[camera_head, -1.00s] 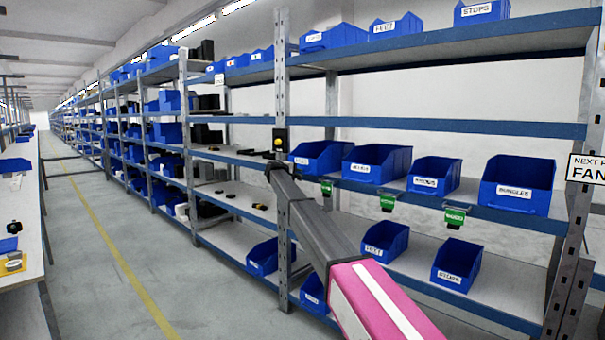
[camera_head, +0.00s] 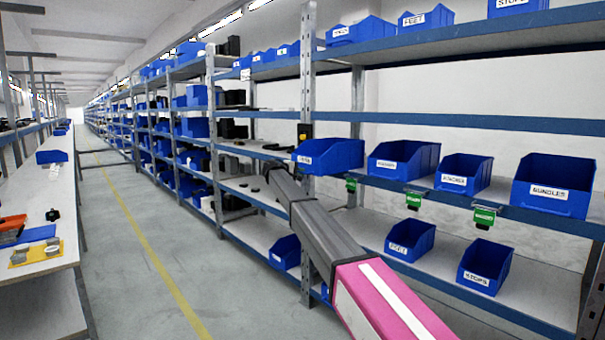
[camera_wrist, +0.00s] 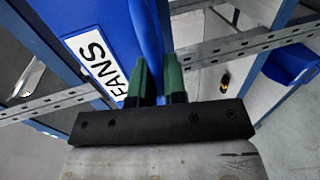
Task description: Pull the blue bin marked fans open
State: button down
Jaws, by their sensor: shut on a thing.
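The blue bin marked fans (camera_head: 331,156) is at the left end of the middle shelf in the head view and juts out past the shelf's front edge. In the wrist view its blue front (camera_wrist: 95,25) fills the upper left, with the white FANS label (camera_wrist: 97,60) turned on its side. My gripper (camera_wrist: 160,75) has green fingers on either side of the bin's blue rim and is shut on it. In the head view my arm hides the gripper's fingers.
More blue bins, such as one marked bundles (camera_head: 553,184), stand to the right on the same shelf. A metal upright (camera_head: 307,100) is close beside the bin. Green tags (camera_head: 415,199) hang from the shelf edge. The aisle (camera_head: 140,240) at left is clear.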

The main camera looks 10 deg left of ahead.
jog(key=c, duration=1.2)
grip_release()
jog(key=v, duration=1)
jog(key=shift+s+a, duration=0.25)
jog(key=shift+s, duration=0.1)
